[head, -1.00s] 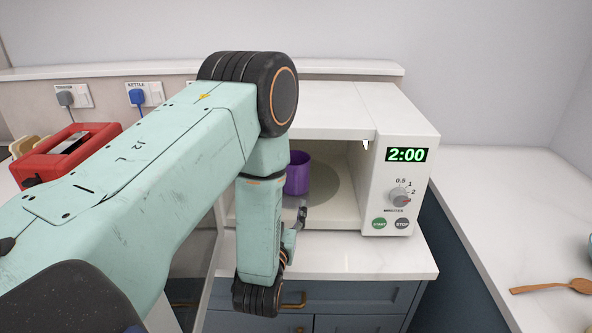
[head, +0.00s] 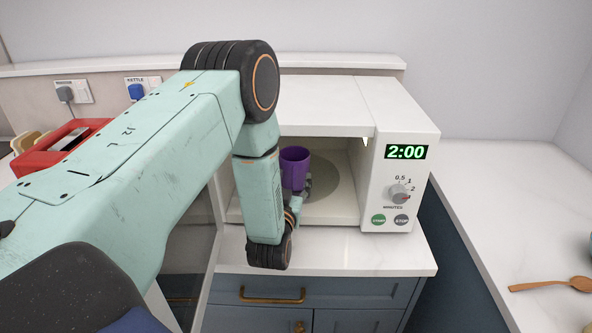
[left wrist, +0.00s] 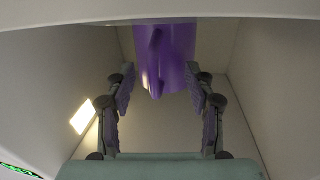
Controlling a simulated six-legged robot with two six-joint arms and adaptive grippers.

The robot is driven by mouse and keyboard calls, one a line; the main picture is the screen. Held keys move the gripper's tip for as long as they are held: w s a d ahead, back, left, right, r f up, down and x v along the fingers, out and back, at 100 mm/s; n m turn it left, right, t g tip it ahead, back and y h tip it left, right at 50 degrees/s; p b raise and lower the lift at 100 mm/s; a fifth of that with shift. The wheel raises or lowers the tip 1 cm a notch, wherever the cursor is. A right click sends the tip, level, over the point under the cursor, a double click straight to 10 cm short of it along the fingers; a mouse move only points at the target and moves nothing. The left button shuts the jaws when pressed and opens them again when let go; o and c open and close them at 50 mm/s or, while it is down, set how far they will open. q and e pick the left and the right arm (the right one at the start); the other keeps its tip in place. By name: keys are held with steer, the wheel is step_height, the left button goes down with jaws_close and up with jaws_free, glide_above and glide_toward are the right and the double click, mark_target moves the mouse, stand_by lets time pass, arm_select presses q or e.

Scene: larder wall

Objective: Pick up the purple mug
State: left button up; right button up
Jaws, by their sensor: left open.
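The purple mug (head: 294,166) stands upright inside the open white microwave, on its round plate (head: 328,182). In the left wrist view the mug (left wrist: 173,50) is straight ahead, its handle towards me, between and just beyond the fingertips. My left gripper (head: 304,190) reaches in at the microwave's mouth, close in front of the mug; the arm hides part of it. In the left wrist view the left gripper (left wrist: 160,88) is open with nothing held between its fingers. My right gripper does not show.
The microwave (head: 400,150) has a 2:00 display and a dial on its right side. Its walls and ceiling are close around the gripper. A red toaster-like appliance (head: 50,150) stands at left. A wooden spoon (head: 550,285) lies on the right counter.

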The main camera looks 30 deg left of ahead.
arm_select(q)
steer(key=shift+s+r, duration=0.1)
steer(key=shift+s, duration=0.1)
steer(key=shift+c, duration=0.2)
steer(key=shift+w+a+f, duration=0.2)
steer(key=shift+a+f, duration=0.1)
steer(key=shift+a, duration=0.05)
steer(key=c, duration=0.5)
steer(key=shift+d, duration=0.1)
steer(key=shift+c, duration=0.6)
steer(key=shift+s+d+r, duration=0.1)
steer(key=shift+d+r, duration=0.1)
steer(key=shift+d, duration=0.05)
steer(key=shift+c, duration=1.4)
steer(key=shift+s, duration=0.1)
steer(key=shift+c, duration=0.8)
steer(key=shift+a, duration=0.25)
jaws_close()
steer(key=shift+d, duration=0.1)
